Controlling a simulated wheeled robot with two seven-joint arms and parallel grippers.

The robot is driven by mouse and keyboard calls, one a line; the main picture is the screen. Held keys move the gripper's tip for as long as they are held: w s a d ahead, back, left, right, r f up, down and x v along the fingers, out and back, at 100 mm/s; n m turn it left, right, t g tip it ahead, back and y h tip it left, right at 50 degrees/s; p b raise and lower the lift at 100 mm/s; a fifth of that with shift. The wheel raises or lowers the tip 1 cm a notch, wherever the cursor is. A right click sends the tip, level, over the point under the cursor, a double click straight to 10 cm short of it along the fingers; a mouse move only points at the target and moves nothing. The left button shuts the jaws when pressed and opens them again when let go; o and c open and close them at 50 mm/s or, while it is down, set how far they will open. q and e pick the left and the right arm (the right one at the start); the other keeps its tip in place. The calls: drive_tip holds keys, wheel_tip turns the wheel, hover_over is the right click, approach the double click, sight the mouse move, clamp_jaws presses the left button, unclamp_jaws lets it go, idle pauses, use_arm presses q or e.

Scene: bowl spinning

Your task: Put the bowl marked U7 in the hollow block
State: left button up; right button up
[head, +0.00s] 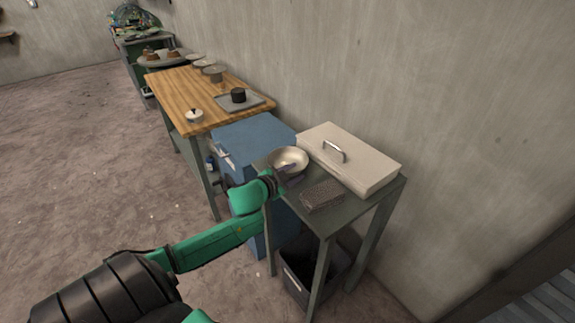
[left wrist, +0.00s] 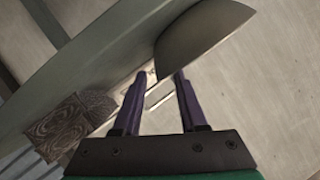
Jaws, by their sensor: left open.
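A cream metal bowl (head: 289,157) stands on the grey-green side table (head: 308,218); no U7 mark can be read on it. It also shows in the left wrist view (left wrist: 205,38). My left gripper (head: 286,174) is open at the near side of the bowl. In the left wrist view its two purple fingers (left wrist: 160,78) are apart, with the bowl's edge at or just beyond the tips; contact cannot be told. A dark, grainy block (head: 322,194) lies right of the gripper and also shows in the left wrist view (left wrist: 62,132). Its hollow cannot be made out. My right gripper is not in view.
A white lidded box (head: 352,165) with a metal handle fills the table's back right, near the wall. A blue cabinet (head: 250,140) stands beside the table. A wooden workbench (head: 185,91) stands beyond. A black bin (head: 310,278) sits under the side table.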

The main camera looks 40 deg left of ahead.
use_arm(q)
drive_tip(key=x, duration=0.3)
drive_tip(key=shift+w, duration=0.1)
clamp_jaws()
idle(1.3)
